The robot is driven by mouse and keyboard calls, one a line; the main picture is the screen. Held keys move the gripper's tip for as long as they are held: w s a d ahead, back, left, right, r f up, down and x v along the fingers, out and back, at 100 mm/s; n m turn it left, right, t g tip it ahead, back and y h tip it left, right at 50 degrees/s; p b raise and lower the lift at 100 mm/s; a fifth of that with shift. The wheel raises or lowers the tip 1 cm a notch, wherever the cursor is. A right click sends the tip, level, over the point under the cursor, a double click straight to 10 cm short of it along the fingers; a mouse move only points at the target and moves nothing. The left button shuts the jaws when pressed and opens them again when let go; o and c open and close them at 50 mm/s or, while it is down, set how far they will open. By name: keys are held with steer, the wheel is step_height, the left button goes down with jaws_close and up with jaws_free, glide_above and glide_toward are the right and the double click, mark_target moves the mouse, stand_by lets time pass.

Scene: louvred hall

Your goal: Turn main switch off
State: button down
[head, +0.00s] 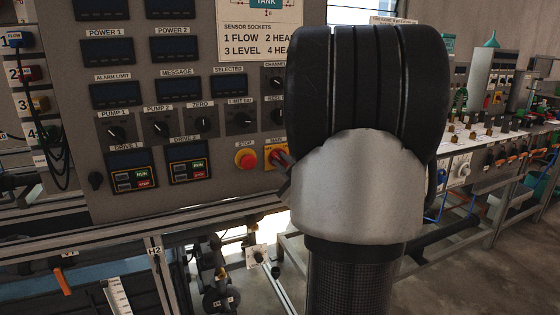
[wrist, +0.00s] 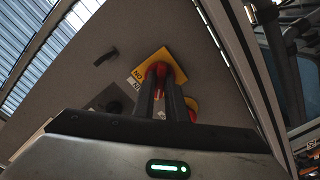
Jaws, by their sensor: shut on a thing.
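The main switch, a red knob on a yellow plate, sits at the lower right of the grey panel in the head view (head: 278,157), under a label reading "MAIN". Most of it is hidden there by my arm and gripper. The wrist view shows its yellow plate (wrist: 155,62) with the letters "ON" on it and the red knob between my fingers. My gripper (wrist: 162,78) is shut on the red knob, its fingers reaching to the plate.
Rows of knobs and dark displays cover the grey panel (head: 75,190). A rail runs below it. A bench with equipment (head: 480,140) stands at the right, with open floor before it.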

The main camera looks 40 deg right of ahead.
steer(key=c, duration=1.7)
jaws_free()
steer(key=shift+s, duration=0.1)
steer(key=v, duration=0.7)
